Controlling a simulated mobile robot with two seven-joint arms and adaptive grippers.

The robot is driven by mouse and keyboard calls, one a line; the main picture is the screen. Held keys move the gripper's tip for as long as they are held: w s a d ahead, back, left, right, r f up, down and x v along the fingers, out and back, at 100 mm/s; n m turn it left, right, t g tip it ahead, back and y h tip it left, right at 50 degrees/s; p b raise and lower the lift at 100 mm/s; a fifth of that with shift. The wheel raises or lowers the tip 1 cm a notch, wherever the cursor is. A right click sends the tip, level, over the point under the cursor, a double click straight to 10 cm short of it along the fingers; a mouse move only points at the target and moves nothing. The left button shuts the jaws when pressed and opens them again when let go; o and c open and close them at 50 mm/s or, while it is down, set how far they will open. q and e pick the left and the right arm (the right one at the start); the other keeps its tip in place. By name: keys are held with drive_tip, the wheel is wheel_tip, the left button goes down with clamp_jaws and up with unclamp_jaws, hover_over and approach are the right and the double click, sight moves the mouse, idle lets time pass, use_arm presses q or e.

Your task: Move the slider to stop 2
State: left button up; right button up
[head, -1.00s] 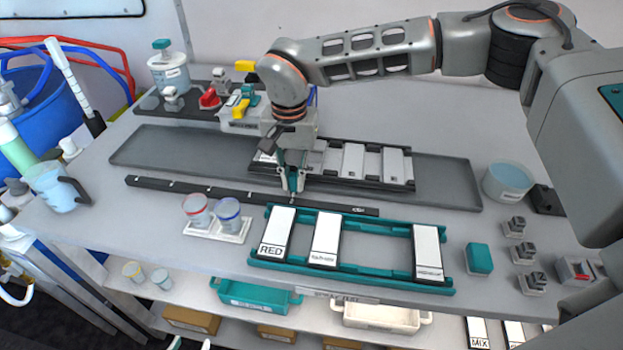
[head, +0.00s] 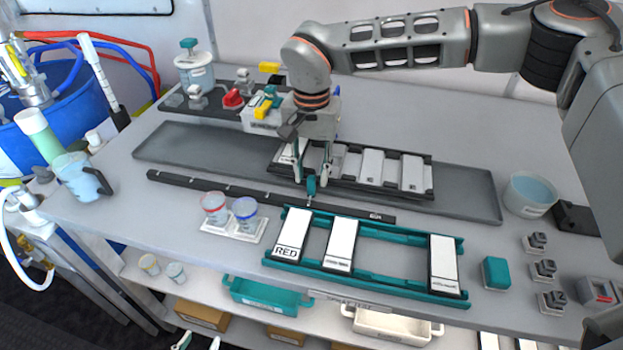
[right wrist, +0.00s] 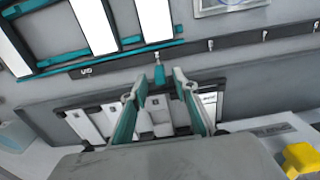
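The slider is a small teal knob (head: 311,186) on a long black rail (head: 215,190) with white marks; it stands toward the rail's labelled right end. It also shows in the right wrist view (right wrist: 159,73), close to a white mark. Stop numbers are not readable. My right gripper (head: 313,174) is open, with its fingers apart just above and behind the knob. In the right wrist view, the knob lies beyond and between the fingertips (right wrist: 160,88), with nothing gripped. My left gripper (head: 198,343) shows only its separated teal tips at the bottom edge, far from the rail.
A teal rack (head: 365,278) with white plates lies in front of the rail. A grey tray (head: 465,194) with a black rack of plates (head: 405,176) lies behind. Two cups (head: 230,213) stand before the rail. A clear blue tub (head: 530,193) stands right.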

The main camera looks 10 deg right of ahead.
wheel_tip(320, 180, up, 9)
idle(0.3)
